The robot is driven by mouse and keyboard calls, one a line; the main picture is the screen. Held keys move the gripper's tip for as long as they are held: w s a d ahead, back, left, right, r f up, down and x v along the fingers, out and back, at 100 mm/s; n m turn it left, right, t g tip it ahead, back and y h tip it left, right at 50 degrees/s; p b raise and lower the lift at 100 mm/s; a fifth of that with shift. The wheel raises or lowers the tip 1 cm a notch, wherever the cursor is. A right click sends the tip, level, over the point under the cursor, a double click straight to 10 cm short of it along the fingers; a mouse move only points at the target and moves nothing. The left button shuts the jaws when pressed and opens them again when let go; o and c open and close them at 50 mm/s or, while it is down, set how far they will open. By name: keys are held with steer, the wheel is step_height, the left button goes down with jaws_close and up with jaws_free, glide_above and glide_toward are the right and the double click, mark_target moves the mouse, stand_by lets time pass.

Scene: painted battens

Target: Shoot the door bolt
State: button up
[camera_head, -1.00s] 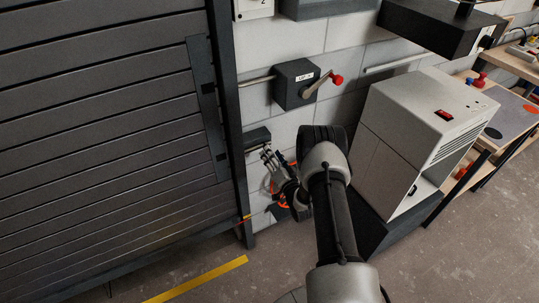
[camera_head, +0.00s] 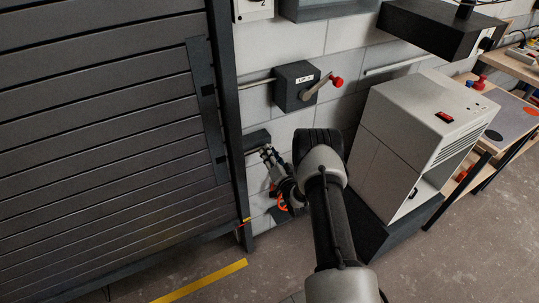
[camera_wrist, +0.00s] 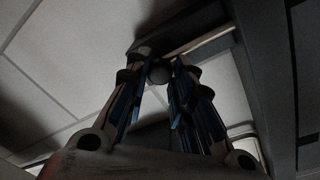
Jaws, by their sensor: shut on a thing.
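The door bolt is a dark housing (camera_head: 257,139) low on the block wall, just right of the shutter door's frame (camera_head: 226,110). A pale rod (camera_wrist: 205,40) runs from the housing toward the dark frame in the wrist view. A round dark knob (camera_wrist: 159,72) shows below the housing, between my fingertips. My gripper (camera_head: 267,153) is at the bolt, shut on the knob; its fingers also show in the wrist view (camera_wrist: 157,78). The fingers partly cover the knob's sides. I cannot tell how far the rod enters the frame.
A dark crank box (camera_head: 296,86) with a red-knobbed handle (camera_head: 337,81) is on the wall above my gripper. A grey cabinet (camera_head: 415,140) stands close to the right of my arm. An orange item (camera_head: 282,203) is below the gripper. A yellow stripe (camera_head: 205,280) marks the floor.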

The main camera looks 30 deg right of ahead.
mark_target(253, 148)
jaws_close()
steer(key=shift+a, duration=2.2)
steer(key=o, duration=0.7)
jaws_free()
steer(key=shift+a, duration=0.15)
steer(key=shift+o, duration=0.3)
steer(key=shift+s, duration=0.1)
